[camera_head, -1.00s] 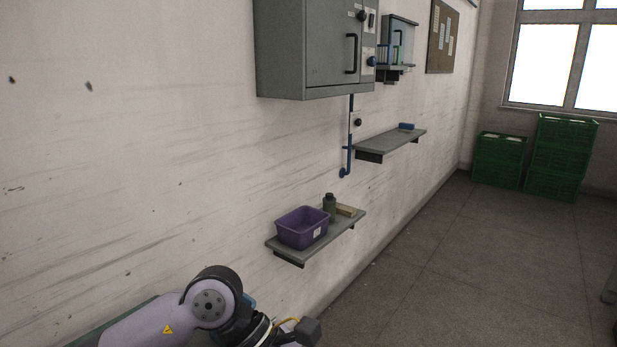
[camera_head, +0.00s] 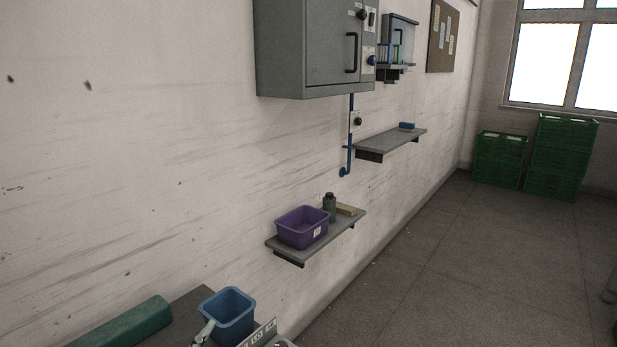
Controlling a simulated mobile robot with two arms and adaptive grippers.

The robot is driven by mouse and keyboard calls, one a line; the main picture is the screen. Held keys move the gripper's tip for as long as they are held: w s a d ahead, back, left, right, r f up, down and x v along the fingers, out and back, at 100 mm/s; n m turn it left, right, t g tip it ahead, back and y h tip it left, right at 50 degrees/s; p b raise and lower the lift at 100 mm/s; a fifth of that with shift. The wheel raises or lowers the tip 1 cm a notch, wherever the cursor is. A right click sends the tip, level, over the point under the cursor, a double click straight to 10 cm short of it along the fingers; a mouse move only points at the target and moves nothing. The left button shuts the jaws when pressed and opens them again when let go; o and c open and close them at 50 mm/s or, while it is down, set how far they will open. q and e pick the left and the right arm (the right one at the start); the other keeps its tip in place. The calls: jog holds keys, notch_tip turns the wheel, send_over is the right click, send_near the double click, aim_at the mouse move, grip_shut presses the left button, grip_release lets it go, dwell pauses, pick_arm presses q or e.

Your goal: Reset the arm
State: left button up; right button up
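Neither of my grippers shows in the head view, and no part of my arms is clearly visible. At the lower left a dark work surface (camera_head: 185,305) is in sight. On it stands a blue bin (camera_head: 232,318) with a pale handle-like object (camera_head: 204,333) leaning at its left side. A green rounded block or cover (camera_head: 125,326) lies to the left. A small plate with dark markings (camera_head: 258,334) stands to the right of the bin.
A wall shelf (camera_head: 340,236) holds a purple bin (camera_head: 301,228), a dark green bottle (camera_head: 329,206) and a tan block (camera_head: 347,209). A grey cabinet (camera_head: 305,45) hangs above. Green crates (camera_head: 557,160) stand at the back right. The floor (camera_head: 450,270) on the right is open.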

pick_arm(q)
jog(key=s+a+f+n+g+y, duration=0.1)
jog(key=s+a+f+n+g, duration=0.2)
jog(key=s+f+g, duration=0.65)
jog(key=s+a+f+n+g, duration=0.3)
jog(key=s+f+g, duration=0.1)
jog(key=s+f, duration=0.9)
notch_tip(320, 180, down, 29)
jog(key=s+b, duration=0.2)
jog(key=b, duration=0.3)
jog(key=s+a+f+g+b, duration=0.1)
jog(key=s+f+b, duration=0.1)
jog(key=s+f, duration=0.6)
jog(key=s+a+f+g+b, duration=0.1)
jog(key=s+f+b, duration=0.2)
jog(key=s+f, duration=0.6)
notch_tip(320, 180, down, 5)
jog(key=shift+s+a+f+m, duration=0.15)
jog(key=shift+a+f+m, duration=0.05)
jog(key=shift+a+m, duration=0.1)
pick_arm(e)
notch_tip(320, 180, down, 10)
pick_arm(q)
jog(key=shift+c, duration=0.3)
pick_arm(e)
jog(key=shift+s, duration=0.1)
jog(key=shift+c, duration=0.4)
